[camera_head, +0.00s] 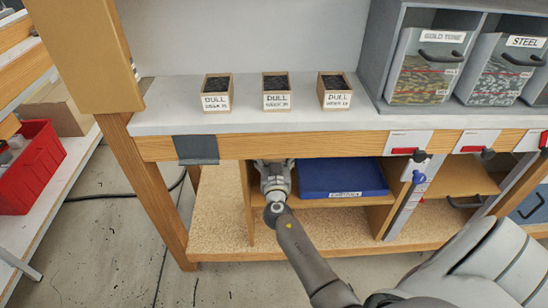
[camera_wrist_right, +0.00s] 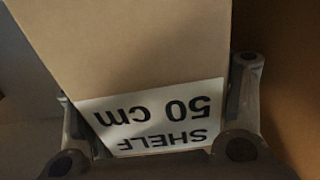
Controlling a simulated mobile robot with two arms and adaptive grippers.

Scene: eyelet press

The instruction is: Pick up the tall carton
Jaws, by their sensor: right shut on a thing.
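The tall carton (camera_wrist_right: 140,50) is a plain brown box that fills the middle of the right wrist view. A white label (camera_wrist_right: 160,117) on it reads "SHELF 50 cm", upside down in that view. My right gripper (camera_wrist_right: 160,112) has one finger on each side of the carton and is shut on it. In the head view my right gripper (camera_head: 274,178) reaches under the bench top, at the left end of the lower shelf. I cannot make out the carton there; the bench and gripper hide it. My left gripper is in neither view.
The bench's front edge (camera_head: 350,143) overhangs the gripper. A blue box (camera_head: 343,178) lies just right of it, and a wooden upright (camera_head: 247,200) stands just left. Several small "DULL" boxes (camera_head: 277,91) stand on the bench top. A red bin (camera_head: 35,165) is far left.

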